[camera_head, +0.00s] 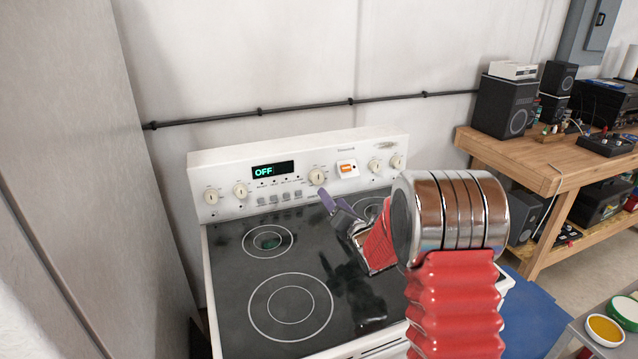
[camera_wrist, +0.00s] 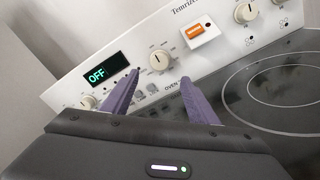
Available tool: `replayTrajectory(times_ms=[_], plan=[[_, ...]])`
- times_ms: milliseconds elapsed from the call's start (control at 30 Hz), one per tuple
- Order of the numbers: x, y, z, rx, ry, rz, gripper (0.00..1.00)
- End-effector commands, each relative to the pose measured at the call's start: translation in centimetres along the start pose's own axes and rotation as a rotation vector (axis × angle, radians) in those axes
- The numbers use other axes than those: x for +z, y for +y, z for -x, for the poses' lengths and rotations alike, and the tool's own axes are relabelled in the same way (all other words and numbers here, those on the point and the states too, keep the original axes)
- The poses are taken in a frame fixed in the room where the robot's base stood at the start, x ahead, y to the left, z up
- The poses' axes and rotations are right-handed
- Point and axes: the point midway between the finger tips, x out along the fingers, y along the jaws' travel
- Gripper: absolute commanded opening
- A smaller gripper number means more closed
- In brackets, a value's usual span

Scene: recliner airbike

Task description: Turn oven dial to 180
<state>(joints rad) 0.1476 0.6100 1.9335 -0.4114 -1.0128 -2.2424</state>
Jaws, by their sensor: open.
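The oven dial (camera_head: 317,177) is a round cream knob in the middle of the stove's white back panel, right of the display (camera_head: 273,170), which reads OFF in green. In the wrist view the dial (camera_wrist: 161,60) lies beyond and between the tips of my gripper (camera_wrist: 160,82), above the word OVEN. The display (camera_wrist: 107,79) is left of it, also reading OFF. My gripper (camera_head: 334,203) has purple fingers, apart and empty. It is over the cooktop in front of the panel, a little below the dial, and seems not to touch it.
Other knobs (camera_head: 211,197) (camera_head: 375,166) flank the panel's ends. An orange switch (camera_head: 347,169) sits just right of the dial. The black cooktop (camera_head: 330,260) is clear. A tall grey cabinet (camera_head: 75,150) stands left; a wooden workbench (camera_head: 560,172) with speakers stands right.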

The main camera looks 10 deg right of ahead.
Motion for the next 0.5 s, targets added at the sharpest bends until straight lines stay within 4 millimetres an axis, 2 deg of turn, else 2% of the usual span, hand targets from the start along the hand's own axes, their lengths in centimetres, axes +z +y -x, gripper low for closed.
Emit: replayTrajectory(times_ms=[500], plan=[[0.0,-0.1,-6.8,0.000,0.000,-0.001,0.54]])
